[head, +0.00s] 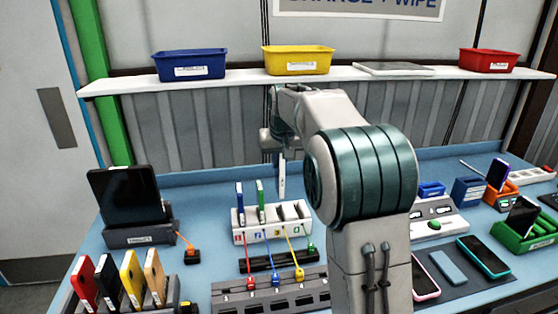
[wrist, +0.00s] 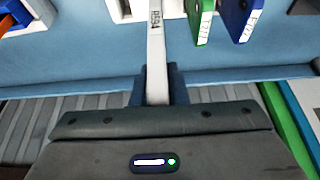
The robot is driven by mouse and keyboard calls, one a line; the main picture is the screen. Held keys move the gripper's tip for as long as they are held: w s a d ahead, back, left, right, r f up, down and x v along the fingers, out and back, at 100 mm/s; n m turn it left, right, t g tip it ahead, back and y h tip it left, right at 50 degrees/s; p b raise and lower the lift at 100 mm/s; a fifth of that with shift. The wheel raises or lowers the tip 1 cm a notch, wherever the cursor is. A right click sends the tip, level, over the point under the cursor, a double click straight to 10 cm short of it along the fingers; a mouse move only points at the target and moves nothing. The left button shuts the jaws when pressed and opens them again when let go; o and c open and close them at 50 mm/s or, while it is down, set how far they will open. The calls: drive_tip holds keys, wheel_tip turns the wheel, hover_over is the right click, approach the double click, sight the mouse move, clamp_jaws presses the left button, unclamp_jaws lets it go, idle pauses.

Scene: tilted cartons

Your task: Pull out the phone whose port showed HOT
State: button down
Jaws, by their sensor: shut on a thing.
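A thin white phone (head: 282,180) is upright over the third slot from the left of the white charging rack (head: 251,236). My gripper (head: 281,160) is shut on its upper part. In the wrist view the white phone (wrist: 156,55), with a small printed label, is between the dark fingers of my gripper (wrist: 157,80). Its lower end appears just above the rack, but I cannot tell if it is fully clear. A blue phone (head: 240,195) and a green phone (head: 260,194) stand in the rack's left slots. No port reading HOT is legible.
Coloured cables run to a grey strip (head: 262,304) in front of the rack. Red, black, yellow and tan phones stand in a holder (head: 172,294) at front left. A dark tablet (head: 124,197) stands at left. A shelf with bins (head: 190,64) runs behind my arm.

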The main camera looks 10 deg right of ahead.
drive_tip(key=shift+r, duration=0.15)
wheel_tip(320, 180, up, 7)
drive_tip(key=p, duration=0.6)
drive_tip(key=shift+r+p, duration=0.2)
drive_tip(key=shift+p, duration=0.1)
